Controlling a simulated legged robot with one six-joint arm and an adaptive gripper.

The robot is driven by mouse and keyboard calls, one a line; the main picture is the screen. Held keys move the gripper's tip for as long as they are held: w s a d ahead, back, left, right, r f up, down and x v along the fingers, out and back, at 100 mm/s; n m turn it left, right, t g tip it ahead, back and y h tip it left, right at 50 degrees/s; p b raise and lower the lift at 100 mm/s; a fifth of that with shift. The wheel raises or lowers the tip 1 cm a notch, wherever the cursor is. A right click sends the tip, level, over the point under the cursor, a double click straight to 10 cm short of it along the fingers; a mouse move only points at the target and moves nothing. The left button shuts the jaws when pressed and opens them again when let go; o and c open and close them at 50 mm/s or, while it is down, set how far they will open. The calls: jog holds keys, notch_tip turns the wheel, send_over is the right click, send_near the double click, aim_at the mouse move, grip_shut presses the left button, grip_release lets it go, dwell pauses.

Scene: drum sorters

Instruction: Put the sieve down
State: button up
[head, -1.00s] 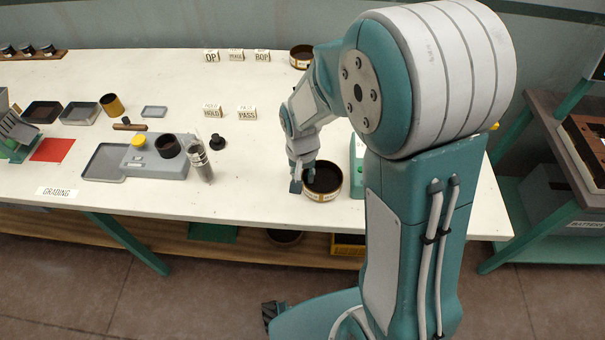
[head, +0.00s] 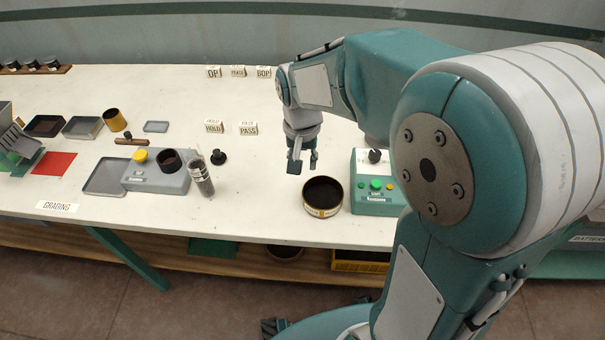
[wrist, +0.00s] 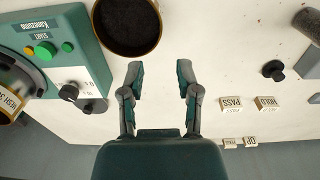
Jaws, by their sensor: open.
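The sieve (head: 322,197), a round brass-coloured ring with dark grainy contents, sits upright on the white bench near its front edge. It also shows at the top of the wrist view (wrist: 128,52), partly cut off by the frame. My gripper (head: 303,163) is open and empty, above the bench and behind and slightly left of the sieve. In the wrist view its two fingers (wrist: 160,70) are spread, with only bare bench between them, and they are apart from the sieve's rim.
A green-and-white control box (head: 376,208) with a black knob stands just right of the sieve. A grey device (head: 160,178) and a clear cylinder (head: 202,180) stand to the left. PASS (head: 248,130) and HOLD (head: 214,127) blocks lie behind. Bench between is clear.

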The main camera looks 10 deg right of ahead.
jog(key=s+d+r+n+t, duration=0.1)
jog(key=s+d+r+t, duration=0.1)
jog(key=s+r, duration=0.3)
jog(key=s+d+r+n+t, duration=0.2)
jog(key=s+r, duration=0.3)
jog(key=s, duration=0.5)
jog(key=shift+s+n+t, duration=0.3)
jog(key=shift+t, duration=0.5)
